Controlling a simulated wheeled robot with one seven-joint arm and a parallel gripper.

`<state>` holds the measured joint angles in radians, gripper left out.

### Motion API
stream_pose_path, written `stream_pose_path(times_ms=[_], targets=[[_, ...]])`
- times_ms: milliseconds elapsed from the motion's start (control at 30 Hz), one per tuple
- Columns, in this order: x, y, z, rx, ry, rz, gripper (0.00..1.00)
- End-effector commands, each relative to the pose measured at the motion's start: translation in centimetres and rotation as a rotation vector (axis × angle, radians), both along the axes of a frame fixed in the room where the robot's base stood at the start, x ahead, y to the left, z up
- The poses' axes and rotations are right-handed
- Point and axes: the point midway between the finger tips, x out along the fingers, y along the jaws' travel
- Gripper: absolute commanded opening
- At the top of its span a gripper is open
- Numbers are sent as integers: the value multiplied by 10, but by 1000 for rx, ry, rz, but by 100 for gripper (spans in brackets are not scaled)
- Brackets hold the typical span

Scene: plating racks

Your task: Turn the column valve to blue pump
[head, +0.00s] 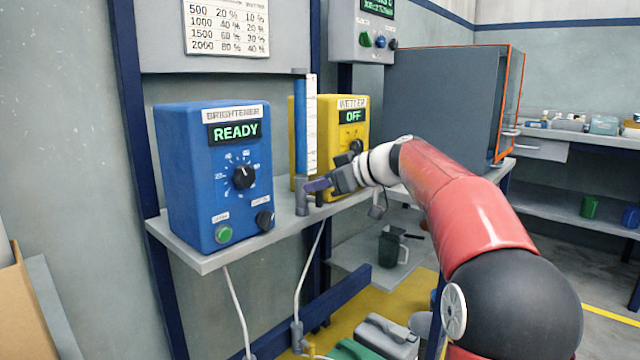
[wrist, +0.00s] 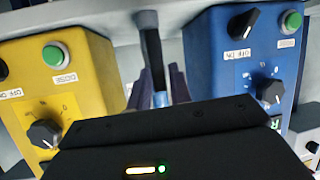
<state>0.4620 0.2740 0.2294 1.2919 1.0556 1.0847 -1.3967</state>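The column (head: 305,125), a clear tube with blue liquid and a white scale, stands between the blue pump (head: 210,170), labelled BRIGHTENER and reading READY, and the yellow pump (head: 331,135), labelled WETTER and reading OFF. The grey valve body (head: 302,196) is at the column's foot. My gripper (head: 318,185) is right at the valve, partly covering it. In the wrist view, which looks upside down, a dark valve lever (wrist: 156,62) runs between my two spread fingers (wrist: 161,95). I cannot tell whether they touch it. The lever's exact direction is partly hidden.
Both pumps and the column stand on a narrow grey shelf (head: 281,226). A dark jug (head: 389,247) stands on a lower shelf behind. A grey cabinet (head: 440,105) with orange edges is to the right. Hoses hang below the shelf.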

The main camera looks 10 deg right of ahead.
Motion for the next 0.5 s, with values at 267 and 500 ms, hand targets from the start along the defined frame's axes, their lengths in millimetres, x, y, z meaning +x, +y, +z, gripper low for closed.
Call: stream_pose_path(times_ms=[267, 500], targets=[[0, 0, 0, 0, 0, 0, 0], [1, -2, -1, 29, 22, -2, 0]])
